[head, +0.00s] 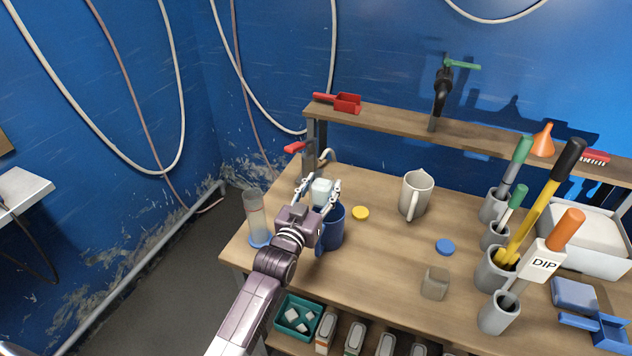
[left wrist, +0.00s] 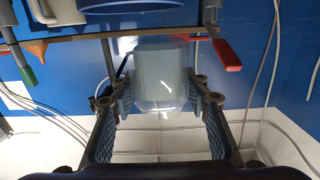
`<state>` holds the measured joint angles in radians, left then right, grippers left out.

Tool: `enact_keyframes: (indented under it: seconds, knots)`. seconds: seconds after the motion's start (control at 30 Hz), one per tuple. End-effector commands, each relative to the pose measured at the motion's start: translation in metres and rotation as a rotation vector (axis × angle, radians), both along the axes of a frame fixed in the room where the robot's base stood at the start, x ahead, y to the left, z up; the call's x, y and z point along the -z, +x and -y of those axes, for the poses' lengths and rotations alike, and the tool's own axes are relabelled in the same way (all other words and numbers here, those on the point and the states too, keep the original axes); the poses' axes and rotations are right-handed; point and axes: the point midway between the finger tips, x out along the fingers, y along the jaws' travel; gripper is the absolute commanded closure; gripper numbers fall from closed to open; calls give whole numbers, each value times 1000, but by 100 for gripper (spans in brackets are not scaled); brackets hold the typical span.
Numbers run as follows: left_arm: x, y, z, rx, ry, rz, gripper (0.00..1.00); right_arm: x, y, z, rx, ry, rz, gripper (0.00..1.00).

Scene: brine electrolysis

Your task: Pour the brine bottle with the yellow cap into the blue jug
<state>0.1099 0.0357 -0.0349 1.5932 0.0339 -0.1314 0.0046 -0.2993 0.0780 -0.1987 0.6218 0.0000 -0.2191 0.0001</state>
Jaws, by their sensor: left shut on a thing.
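My left gripper (head: 320,193) is shut on a pale, translucent brine bottle (head: 321,188), which also shows between the fingers in the left wrist view (left wrist: 160,80). The bottle is held just above the blue jug (head: 333,230), and the gripper and wrist hide part of the jug. The left wrist view shows the surroundings upside down, so the wrist is rolled over. The bottle's mouth and any flow of liquid cannot be made out. A loose yellow cap (head: 360,213) lies on the table right of the jug. My right gripper is not in view.
A clear cylinder (head: 255,222) stands left of the jug at the table edge. A white jug (head: 416,195), a blue cap (head: 445,247) and a grey-brown bottle (head: 435,285) stand or lie to the right. Grey holders with tools crowd the right side. A shelf (head: 400,128) runs behind.

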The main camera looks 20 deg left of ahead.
Motion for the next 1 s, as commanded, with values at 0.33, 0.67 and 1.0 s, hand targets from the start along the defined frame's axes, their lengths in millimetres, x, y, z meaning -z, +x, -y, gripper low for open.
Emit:
enact_keyframes:
  seconds: [0.33, 0.67, 1.0]
  knots:
    - [-2, 0, 0, 0, 0, 2, 88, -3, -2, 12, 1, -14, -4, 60]
    - [13, 0, -14, 1, 588, 22, 88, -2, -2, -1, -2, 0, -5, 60]
    - [22, 1, -15, 1, 906, 34, 88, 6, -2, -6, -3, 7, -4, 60]
